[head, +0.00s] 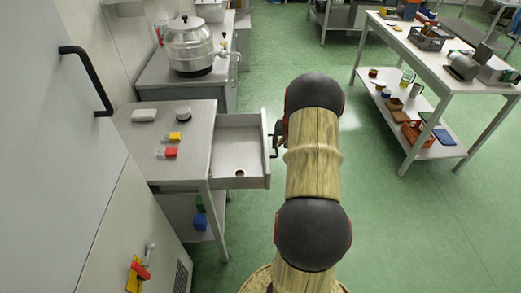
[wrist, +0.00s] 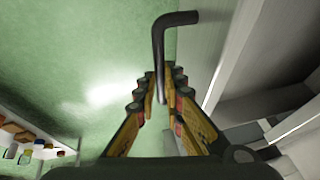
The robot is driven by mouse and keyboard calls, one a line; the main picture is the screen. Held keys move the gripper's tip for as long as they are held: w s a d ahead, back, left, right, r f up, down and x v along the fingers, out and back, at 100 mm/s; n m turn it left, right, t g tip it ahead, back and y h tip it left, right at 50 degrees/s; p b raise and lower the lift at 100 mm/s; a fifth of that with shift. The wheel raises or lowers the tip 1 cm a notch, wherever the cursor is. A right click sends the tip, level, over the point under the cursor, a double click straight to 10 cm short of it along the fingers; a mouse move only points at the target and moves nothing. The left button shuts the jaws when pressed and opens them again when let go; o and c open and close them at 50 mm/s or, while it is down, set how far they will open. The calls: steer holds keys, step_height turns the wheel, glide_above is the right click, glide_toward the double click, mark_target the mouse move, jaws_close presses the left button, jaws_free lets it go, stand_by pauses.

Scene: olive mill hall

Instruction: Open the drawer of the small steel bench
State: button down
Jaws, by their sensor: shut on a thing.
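The small steel bench (head: 170,178) stands left of my arm in the head view. Its drawer (head: 238,140) is pulled out to the right, with its inside showing and a small round brown item (head: 240,173) near its front corner. The dark bar handle (wrist: 160,45) runs between the fingers of my gripper (wrist: 161,88) in the wrist view. My gripper is shut on the handle. In the head view my arm hides most of the gripper, and only part of the handle shows beside the drawer front.
The bench top carries a white block (head: 144,115), a grey round item (head: 183,114), and yellow (head: 174,137) and red (head: 167,153) pieces. A steel urn (head: 190,48) stands behind. A long table (head: 440,60) is at right. Green floor between is clear.

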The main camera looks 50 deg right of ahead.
steer(key=s+d+b, duration=0.2)
steer(key=s+d, duration=0.2)
steer(key=s, duration=0.1)
steer(key=shift+s+d, duration=0.35)
steer(key=shift+d, duration=0.05)
steer(key=c, duration=1.9)
jaws_free()
steer(key=shift+r, duration=0.1)
steer(key=v, duration=1.1)
steer(key=shift+s+a+r, duration=0.1)
steer(key=shift+s+r, duration=0.05)
steer(key=shift+r, duration=0.2)
